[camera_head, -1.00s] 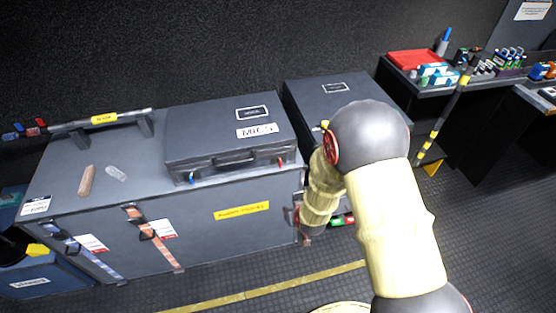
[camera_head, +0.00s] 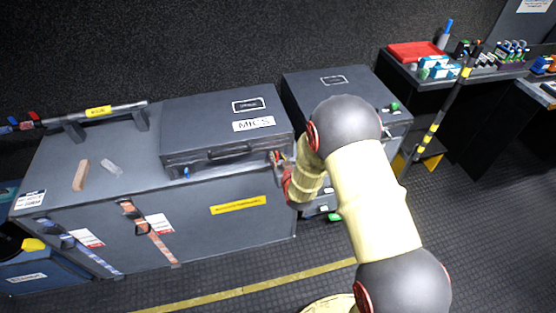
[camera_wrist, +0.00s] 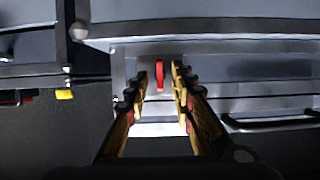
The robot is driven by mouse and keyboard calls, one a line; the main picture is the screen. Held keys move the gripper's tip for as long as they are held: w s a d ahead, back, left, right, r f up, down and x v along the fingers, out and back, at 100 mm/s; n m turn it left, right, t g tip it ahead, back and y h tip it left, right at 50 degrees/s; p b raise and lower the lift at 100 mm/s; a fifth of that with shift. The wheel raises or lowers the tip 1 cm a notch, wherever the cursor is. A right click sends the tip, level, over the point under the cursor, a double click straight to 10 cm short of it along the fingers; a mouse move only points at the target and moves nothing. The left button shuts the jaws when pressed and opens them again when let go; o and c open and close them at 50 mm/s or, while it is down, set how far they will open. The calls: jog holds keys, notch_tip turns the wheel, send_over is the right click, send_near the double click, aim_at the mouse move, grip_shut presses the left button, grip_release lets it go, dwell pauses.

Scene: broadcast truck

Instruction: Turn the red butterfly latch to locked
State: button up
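The red butterfly latch (camera_wrist: 160,76) shows in the wrist view as a narrow upright red tab on a pale metal plate on the case front. My gripper (camera_wrist: 162,88) is open, with one yellow-and-black finger on each side of the latch. A gap shows between the latch and the right finger and a smaller one on the left. I cannot tell how deep the latch sits between the fingertips.
The MICS case has a blue latch (camera_head: 186,172) and a front handle (camera_head: 232,153). It rests on a big grey trunk (camera_head: 150,210) with straps and a yellow label. Another dark case (camera_head: 310,90) stands close on the right. The floor in front is clear.

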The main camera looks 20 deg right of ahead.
jog(key=shift+w+f, duration=0.15)
jog(key=shift+w, duration=0.2)
jog(key=shift+c, duration=0.2)
grip_shut()
